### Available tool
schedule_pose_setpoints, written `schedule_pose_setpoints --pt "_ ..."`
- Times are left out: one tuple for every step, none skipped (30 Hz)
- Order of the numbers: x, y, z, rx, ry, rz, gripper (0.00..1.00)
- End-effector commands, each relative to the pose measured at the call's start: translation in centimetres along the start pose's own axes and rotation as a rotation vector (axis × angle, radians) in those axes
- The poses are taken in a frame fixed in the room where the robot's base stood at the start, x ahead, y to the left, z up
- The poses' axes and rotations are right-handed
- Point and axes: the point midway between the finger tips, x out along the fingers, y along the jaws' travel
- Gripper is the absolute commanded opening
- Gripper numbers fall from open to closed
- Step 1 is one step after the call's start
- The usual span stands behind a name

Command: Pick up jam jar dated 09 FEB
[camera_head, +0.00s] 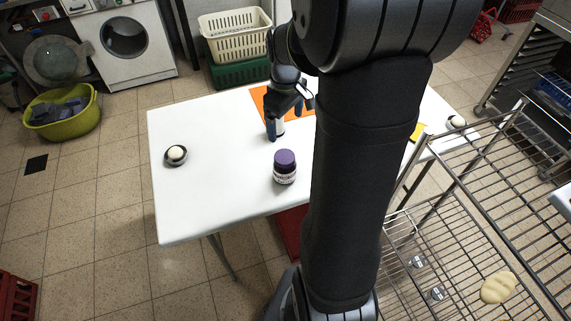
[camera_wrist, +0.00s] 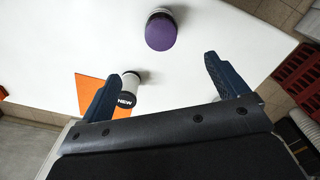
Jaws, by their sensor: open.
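A jar with a purple lid (camera_head: 285,158) and a pale label stands upright on the white table (camera_head: 215,205). In the wrist view its purple lid (camera_wrist: 161,32) lies beyond my fingertips. A smaller white container (camera_wrist: 128,92) with a black "NEW" label stands near my left-hand finger, by an orange sheet (camera_wrist: 90,90). In the head view the white container (camera_head: 279,128) is partly hidden by my gripper (camera_head: 286,112). No date is readable on either item.
A small dark dish with a white round item (camera_head: 176,153) sits at the table's left. A yellow item (camera_head: 417,132) and another white round item (camera_head: 457,121) lie at the right. A wire rack (camera_head: 450,220) adjoins the right side. The table's left front is clear.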

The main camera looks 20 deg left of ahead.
Motion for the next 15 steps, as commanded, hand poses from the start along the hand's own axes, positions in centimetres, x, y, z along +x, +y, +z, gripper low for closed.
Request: schedule_pose_setpoints --pt "0.7 -0.1 0.1 -0.021 -0.001 -0.001 0.92" --pt "1.0 -0.1 0.1 -0.031 -0.001 -0.001 0.92" --pt "1.5 -0.1 0.1 -0.038 -0.001 -0.001 0.92" --pt "1.9 -0.1 0.1 -0.041 -0.001 -0.001 0.92" --pt "2.5 -0.1 0.1 -0.041 -0.002 -0.002 0.92" --pt "3.2 -0.1 0.1 -0.04 -0.002 -0.002 0.92" --pt "3.8 -0.1 0.1 -0.04 -0.003 -0.002 0.92" --pt "4.5 -0.1 0.1 -0.04 -0.003 -0.003 0.92" --pt "5.4 -0.1 0.1 -0.039 -0.003 -0.003 0.92" --pt "6.1 -0.2 0.2 -0.039 -0.003 -0.003 0.92" --pt "6.7 -0.1 0.1 -0.039 -0.003 -0.003 0.92" --pt "7.5 -0.1 0.1 -0.039 -0.003 -0.003 0.92" --pt "8.2 -0.1 0.1 -0.038 -0.003 -0.003 0.92" --pt "8.8 -0.1 0.1 -0.038 -0.003 -0.003 0.92" --pt "9.6 -0.1 0.1 -0.038 -0.003 -0.003 0.92"
